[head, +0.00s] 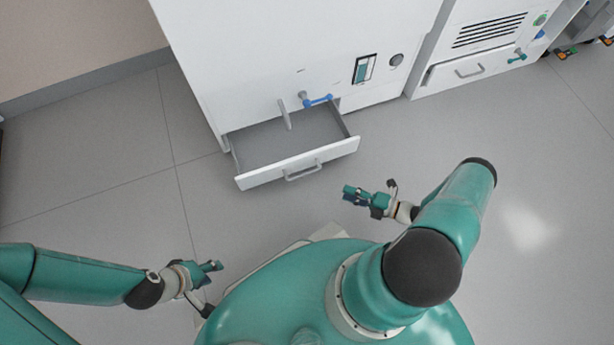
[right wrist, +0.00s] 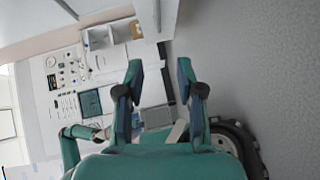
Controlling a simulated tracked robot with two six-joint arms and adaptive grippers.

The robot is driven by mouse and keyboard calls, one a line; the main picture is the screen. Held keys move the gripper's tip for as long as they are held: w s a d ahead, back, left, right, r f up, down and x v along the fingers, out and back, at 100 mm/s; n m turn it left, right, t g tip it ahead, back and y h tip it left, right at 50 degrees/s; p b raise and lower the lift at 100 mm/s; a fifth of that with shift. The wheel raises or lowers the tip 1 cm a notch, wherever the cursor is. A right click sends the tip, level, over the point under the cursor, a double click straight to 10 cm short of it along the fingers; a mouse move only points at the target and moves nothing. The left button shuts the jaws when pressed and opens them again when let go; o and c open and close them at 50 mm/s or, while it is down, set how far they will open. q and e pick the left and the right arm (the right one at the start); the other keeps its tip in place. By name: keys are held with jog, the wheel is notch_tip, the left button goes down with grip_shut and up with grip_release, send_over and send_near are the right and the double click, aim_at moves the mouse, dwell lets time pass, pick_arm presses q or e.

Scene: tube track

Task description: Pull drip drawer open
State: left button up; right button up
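The drip drawer (head: 298,164) is a white drawer low in the white cabinet, and it stands pulled out with its empty-looking grey inside showing. Its grey bar handle (head: 303,170) is on the front face. My right gripper (head: 346,194) is in front of the drawer, to the right of the handle and apart from it. In the right wrist view its two fingers (right wrist: 158,80) are spread with nothing between them. My left gripper (head: 218,268) is at the lower left, well away from the drawer; I cannot tell its finger opening.
The white cabinet (head: 270,50) has a blue valve lever (head: 318,100) and a small gauge panel (head: 364,69) above the drawer. A second cabinet (head: 485,50) with a vent and handle stands to the right. The grey floor (head: 530,170) is clear at the right.

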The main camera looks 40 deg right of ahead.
jog(key=b+x, duration=0.2)
jog(key=x, duration=1.4)
jog(key=shift+a, duration=0.25)
jog(key=shift+w, duration=0.1)
jog(key=shift+c, duration=0.3)
grip_shut()
jog(key=shift+f, duration=0.1)
